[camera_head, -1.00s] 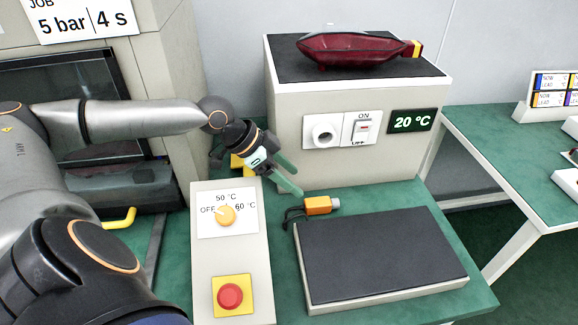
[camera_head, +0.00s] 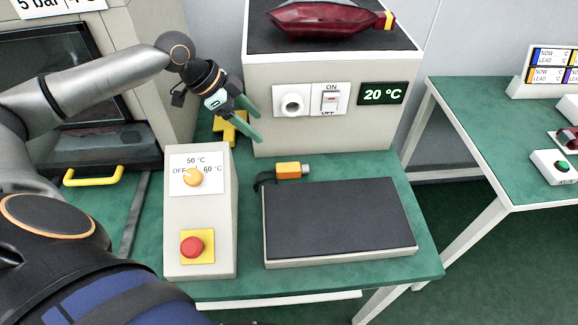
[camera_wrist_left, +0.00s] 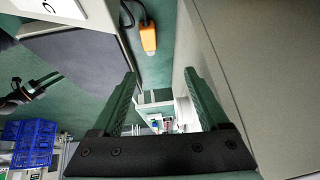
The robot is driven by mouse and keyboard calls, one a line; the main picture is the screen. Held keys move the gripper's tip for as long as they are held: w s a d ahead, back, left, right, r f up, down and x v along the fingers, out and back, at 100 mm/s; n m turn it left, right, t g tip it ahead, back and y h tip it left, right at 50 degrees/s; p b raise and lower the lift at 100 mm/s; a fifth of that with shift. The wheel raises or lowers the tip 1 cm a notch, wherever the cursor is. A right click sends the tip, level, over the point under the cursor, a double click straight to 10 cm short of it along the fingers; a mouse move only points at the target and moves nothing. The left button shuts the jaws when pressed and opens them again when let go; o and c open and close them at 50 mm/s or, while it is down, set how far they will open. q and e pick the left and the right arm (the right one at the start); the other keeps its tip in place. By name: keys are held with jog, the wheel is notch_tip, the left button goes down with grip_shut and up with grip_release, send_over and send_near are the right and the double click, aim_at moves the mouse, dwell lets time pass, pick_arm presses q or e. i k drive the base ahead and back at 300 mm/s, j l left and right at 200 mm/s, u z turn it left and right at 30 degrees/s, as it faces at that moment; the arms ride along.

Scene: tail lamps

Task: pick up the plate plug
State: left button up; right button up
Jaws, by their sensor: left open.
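The plate plug (camera_head: 291,170) is a small orange block with a grey tip and a dark cable. It lies on the green table behind the black-topped plate (camera_head: 340,218), right of the control box. It also shows in the left wrist view (camera_wrist_left: 148,38), above and ahead of the fingers. My left gripper (camera_head: 248,122) is open and empty, with green fingers, above and left of the plug, in front of the grey box. It also shows in the left wrist view (camera_wrist_left: 163,88). My right gripper is not in view.
The control box (camera_head: 203,215) with an orange knob and red button stands left of the plug. The grey box (camera_head: 335,135) with a socket (camera_head: 292,104), switch and 20 °C display stands behind, with a dark red lamp (camera_head: 330,19) on top. Green table between is bare.

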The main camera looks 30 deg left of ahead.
aim_at(293, 170)
jog(key=i+l+u, duration=0.25)
jog(key=l+u, duration=0.3)
jog(key=i+l+u, duration=0.25)
jog(key=l, duration=0.15)
jog(key=k, duration=0.1)
